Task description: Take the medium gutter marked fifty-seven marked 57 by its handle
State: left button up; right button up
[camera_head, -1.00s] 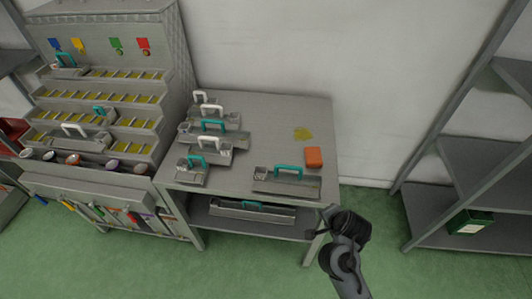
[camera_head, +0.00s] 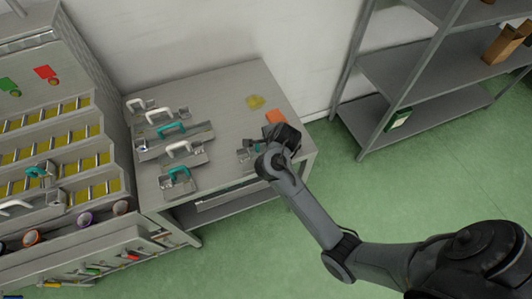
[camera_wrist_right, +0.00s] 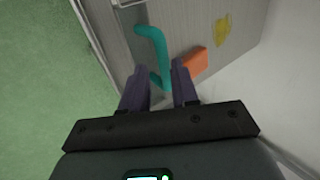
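A grey gutter with a teal handle lies at the front right of the metal table; its left end (camera_head: 244,154) shows in the head view, the rest mostly hidden behind my right gripper (camera_head: 262,148). No number is legible on it. In the right wrist view its teal handle (camera_wrist_right: 154,45) runs down to the gap between the fingers of my right gripper (camera_wrist_right: 160,80). The fingers are apart, one on each side of the handle's near part; I cannot tell whether they touch it. My left gripper is not in view.
Several other gutters with white or teal handles (camera_head: 172,129) stand on the table's left half. An orange block (camera_head: 276,116) and a yellow patch (camera_head: 256,102) lie behind the gutter. A stepped rack (camera_head: 75,160) stands left, grey shelving (camera_head: 420,75) right.

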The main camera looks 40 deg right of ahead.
jog(key=shift+w+d+f, duration=0.1)
jog(key=shift+w+f, duration=0.2)
jog(key=shift+f, duration=0.35)
jog(key=shift+w+f+b, duration=0.2)
jog(key=shift+w+b, duration=0.1)
jog(key=shift+b, duration=0.15)
jog(key=b+x, duration=0.3)
jog(key=x, duration=0.1)
jog(key=shift+d, duration=0.35)
jog(key=shift+w+d+f+b, duration=0.1)
jog(key=shift+w+f+b, duration=0.25)
jog(key=shift+f+b, duration=0.05)
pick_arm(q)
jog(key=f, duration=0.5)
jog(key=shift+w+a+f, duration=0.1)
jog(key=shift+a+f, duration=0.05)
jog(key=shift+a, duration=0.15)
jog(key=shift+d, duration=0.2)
pick_arm(e)
grip_shut()
